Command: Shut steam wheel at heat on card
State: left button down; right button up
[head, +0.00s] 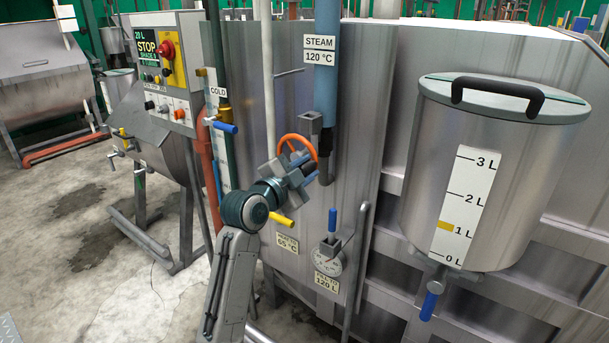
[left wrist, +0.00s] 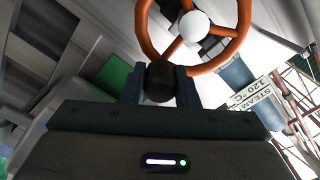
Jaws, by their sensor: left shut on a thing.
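The steam wheel is an orange handwheel (head: 297,141) under the blue pipe labelled STEAM 120 °C (head: 320,50). In the left wrist view the orange wheel (left wrist: 237,40) has a pale hub and a dark knob (left wrist: 160,82) on its rim. My left gripper (head: 304,166) is at the wheel's lower edge; in the left wrist view its fingers (left wrist: 160,88) are shut on the dark knob. My right gripper is not in view.
A steel tank with a 0–3 L scale (head: 494,170) hangs at the right, with a blue-handled tap (head: 430,300) below. A control panel with a STOP sign (head: 160,65) stands at the left. A COLD pipe with a blue handle (head: 226,127) is left of the wheel. Open floor lies at lower left.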

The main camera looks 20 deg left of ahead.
pick_arm(q)
jog(key=shift+f+m, duration=0.3)
jog(key=shift+m, duration=0.1)
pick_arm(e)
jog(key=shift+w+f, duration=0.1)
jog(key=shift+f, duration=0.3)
pick_arm(q)
jog(key=shift+b, duration=0.35)
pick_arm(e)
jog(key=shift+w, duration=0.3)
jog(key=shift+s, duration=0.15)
pick_arm(q)
jog(key=c, duration=1.1)
grip_release()
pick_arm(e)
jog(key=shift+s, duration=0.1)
pick_arm(q)
jog(key=shift+s, duration=0.1)
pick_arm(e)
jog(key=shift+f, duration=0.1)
